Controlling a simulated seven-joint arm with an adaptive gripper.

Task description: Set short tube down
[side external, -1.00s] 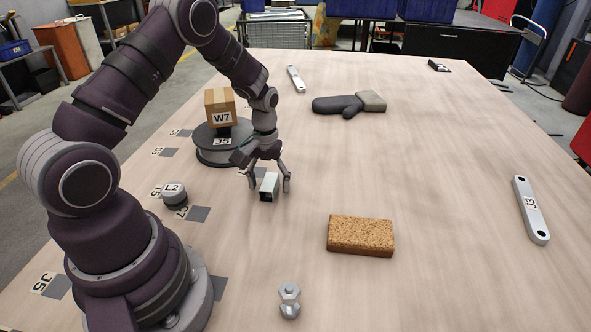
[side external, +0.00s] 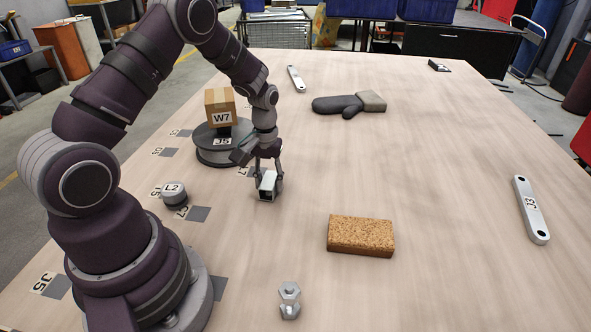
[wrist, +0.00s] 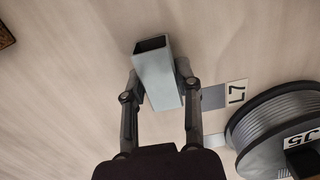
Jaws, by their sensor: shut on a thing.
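The short tube (side external: 267,187) is a grey, square-section metal piece with an open dark end. It is at or just above the table surface in the side view; I cannot tell whether it touches. My gripper (side external: 267,184) points down with its fingers closed on the tube's two sides. In the wrist view the tube (wrist: 157,72) sits between the fingertips of my gripper (wrist: 156,88), its open end facing away from the palm. A dark grey square marking (wrist: 214,97) with an L7 label lies on the table just right of the tube.
A round grey spool (side external: 217,154) labelled J5 stands close behind, with a W7 box (side external: 221,108) on it. A cork block (side external: 360,236), a bolt (side external: 289,300) and a round L2 piece (side external: 174,193) lie around.

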